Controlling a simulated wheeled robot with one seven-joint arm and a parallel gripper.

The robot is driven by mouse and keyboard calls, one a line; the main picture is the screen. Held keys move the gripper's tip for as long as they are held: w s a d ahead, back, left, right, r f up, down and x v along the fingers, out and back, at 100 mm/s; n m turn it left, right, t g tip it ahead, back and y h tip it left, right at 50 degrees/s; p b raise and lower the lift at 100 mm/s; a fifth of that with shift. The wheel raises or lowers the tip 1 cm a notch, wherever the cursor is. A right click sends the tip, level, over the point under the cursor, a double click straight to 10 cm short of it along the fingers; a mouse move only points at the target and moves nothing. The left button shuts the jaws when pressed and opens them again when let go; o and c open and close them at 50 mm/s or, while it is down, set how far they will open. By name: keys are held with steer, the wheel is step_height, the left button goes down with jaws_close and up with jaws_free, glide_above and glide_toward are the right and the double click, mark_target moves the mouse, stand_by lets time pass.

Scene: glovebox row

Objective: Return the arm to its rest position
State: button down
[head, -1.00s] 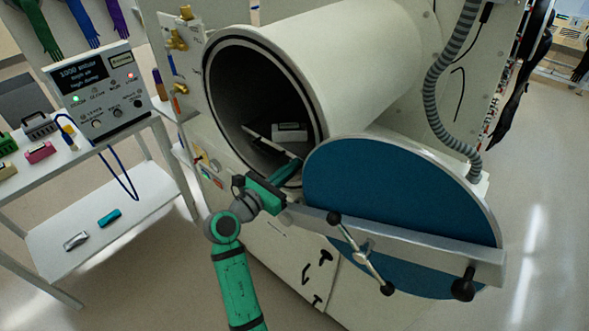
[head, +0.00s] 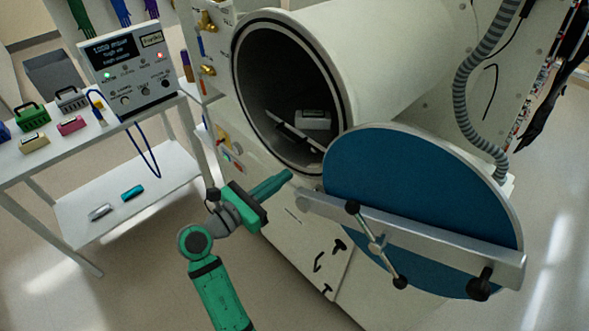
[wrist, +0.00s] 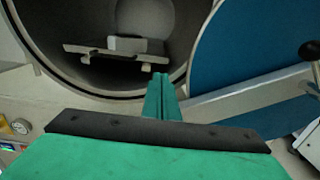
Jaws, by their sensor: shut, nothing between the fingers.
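My gripper (head: 288,176) is green, shut and empty. It is outside the round antechamber (head: 243,100), just below and in front of its open mouth. In the wrist view my gripper (wrist: 160,78) points toward the mouth, with the fingers together. My arm is bent at the elbow below it. Inside the antechamber a white block (head: 313,120) rests at a tray (head: 290,131); the block (wrist: 128,43) and tray (wrist: 90,50) also show in the wrist view.
The blue round door (head: 420,190) hangs open right of the mouth, its bar (head: 430,238) close to my gripper. A white cart (head: 130,215) with a control box (head: 130,68) and small coloured items stands at the left. Open floor lies between the cart and my arm.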

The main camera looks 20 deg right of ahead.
steer(key=s+a+f+t+y, duration=0.1)
steer(key=s+f+t+y, duration=0.15)
steer(key=f, duration=0.55)
steer(key=s+a+f+t+y, duration=0.2)
steer(key=f+y, duration=0.2)
steer(key=f, duration=0.4)
steer(key=s+a+f+m+y, duration=0.45)
steer(key=s+f, duration=0.35)
steer(key=s, duration=0.3)
steer(key=s+a+m+y, duration=0.3)
steer(key=s+m+y, duration=0.2)
steer(key=s+m, duration=0.6)
steer(key=s+r+m+t, duration=0.2)
steer(key=s+r+m, duration=0.5)
steer(key=s, duration=0.5)
steer(key=shift+r+m, duration=0.4)
steer(key=shift+m, duration=0.25)
